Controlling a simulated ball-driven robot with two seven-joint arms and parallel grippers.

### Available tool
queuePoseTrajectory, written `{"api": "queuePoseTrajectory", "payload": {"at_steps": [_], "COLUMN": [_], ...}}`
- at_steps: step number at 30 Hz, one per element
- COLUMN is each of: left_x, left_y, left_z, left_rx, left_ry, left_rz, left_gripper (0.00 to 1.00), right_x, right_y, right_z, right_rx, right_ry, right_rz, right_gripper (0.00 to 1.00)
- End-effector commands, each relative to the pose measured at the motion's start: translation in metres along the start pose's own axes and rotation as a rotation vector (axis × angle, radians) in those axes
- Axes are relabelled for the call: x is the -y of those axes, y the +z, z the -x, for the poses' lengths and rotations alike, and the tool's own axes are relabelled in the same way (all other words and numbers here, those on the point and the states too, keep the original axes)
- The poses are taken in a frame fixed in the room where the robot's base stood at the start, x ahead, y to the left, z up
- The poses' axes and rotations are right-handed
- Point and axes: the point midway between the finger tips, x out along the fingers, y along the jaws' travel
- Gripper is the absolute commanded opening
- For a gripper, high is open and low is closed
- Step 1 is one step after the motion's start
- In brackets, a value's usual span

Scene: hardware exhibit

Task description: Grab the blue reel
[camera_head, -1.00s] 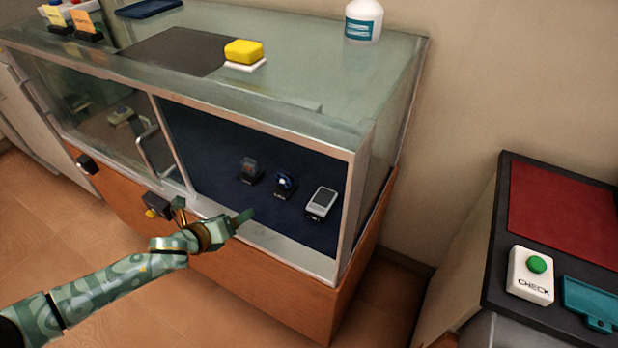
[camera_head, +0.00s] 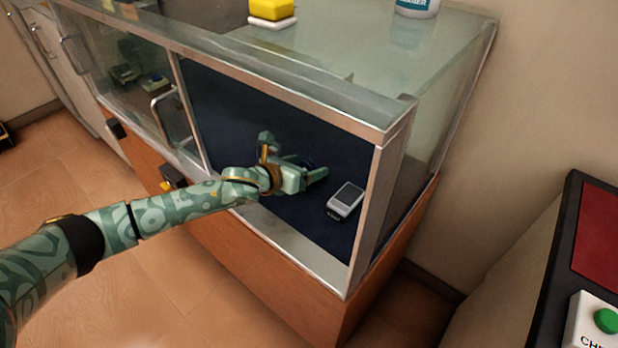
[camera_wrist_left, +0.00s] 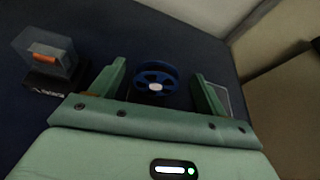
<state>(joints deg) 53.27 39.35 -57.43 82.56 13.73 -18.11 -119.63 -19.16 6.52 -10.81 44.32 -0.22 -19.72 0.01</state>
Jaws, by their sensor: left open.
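The blue reel (camera_wrist_left: 170,80) is a spoked wheel with a pale centre, standing on the dark blue floor of the display case. In the left wrist view it shows between and just beyond the two green fingers. In the head view my left gripper (camera_head: 296,160) reaches through the open case front, and its hand and fingers hide most of the reel. My left gripper is open and empty, with gaps beside the reel on both sides. My right gripper is not in view.
A grey device with a screen (camera_head: 346,200) sits close to the right of the hand. A clear box with an orange piece (camera_wrist_left: 45,52) stands left of the reel. The case's right metal post (camera_head: 367,205) and top rail bound the opening.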

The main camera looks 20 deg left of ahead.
Motion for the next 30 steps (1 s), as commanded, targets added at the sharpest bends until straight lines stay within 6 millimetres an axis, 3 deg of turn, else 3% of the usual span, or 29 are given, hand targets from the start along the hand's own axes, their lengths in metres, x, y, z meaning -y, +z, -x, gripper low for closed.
{"api": "queuePoseTrajectory", "payload": {"at_steps": [1,6,14,20,30], "left_x": [-0.003,-0.003,-0.002,-0.002,-0.002], "left_y": [-0.012,-0.01,-0.004,-0.004,-0.001], "left_z": [-0.014,-0.036,-0.037,-0.037,-0.036], "left_rx": [-0.007,-0.005,-0.002,-0.002,-0.001], "left_ry": [-0.001,-0.002,-0.001,-0.001,-0.001], "left_rz": [0.005,0.004,0.001,0.001,0.001], "left_gripper": [0.76,0.76,0.76,0.25,0.25], "right_x": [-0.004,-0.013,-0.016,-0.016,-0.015], "right_y": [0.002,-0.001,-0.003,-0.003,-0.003], "right_z": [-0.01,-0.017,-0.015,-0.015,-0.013], "right_rx": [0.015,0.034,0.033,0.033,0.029], "right_ry": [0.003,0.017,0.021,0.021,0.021], "right_rz": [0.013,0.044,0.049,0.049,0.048], "right_gripper": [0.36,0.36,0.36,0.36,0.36]}}
